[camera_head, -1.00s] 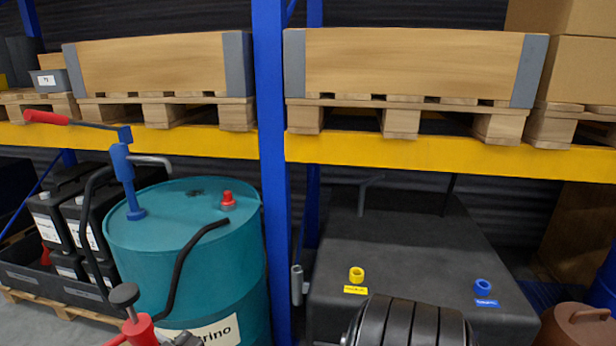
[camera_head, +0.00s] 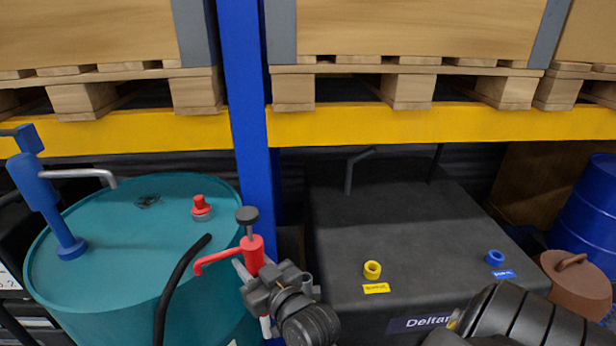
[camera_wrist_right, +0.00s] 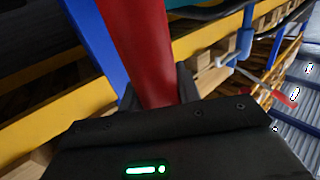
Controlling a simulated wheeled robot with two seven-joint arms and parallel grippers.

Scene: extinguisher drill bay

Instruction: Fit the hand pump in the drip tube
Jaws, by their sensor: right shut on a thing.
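The red hand pump (camera_head: 253,252) has a black knob on top and a red spout pointing left. It stands roughly upright in my right gripper (camera_head: 262,284), in front of the blue rack post. In the right wrist view its red body (camera_wrist_right: 140,45) is between the fingers of my right gripper (camera_wrist_right: 158,100), which is shut on it. My left gripper is not in view.
A teal drum (camera_head: 140,260) with a blue pump (camera_head: 42,200), red cap and black hose stands left. A dark tank (camera_head: 400,225) with yellow and blue caps stands right. The blue post (camera_head: 240,110) and yellow beam (camera_head: 400,125) bound the space. A brown can (camera_head: 575,285) is far right.

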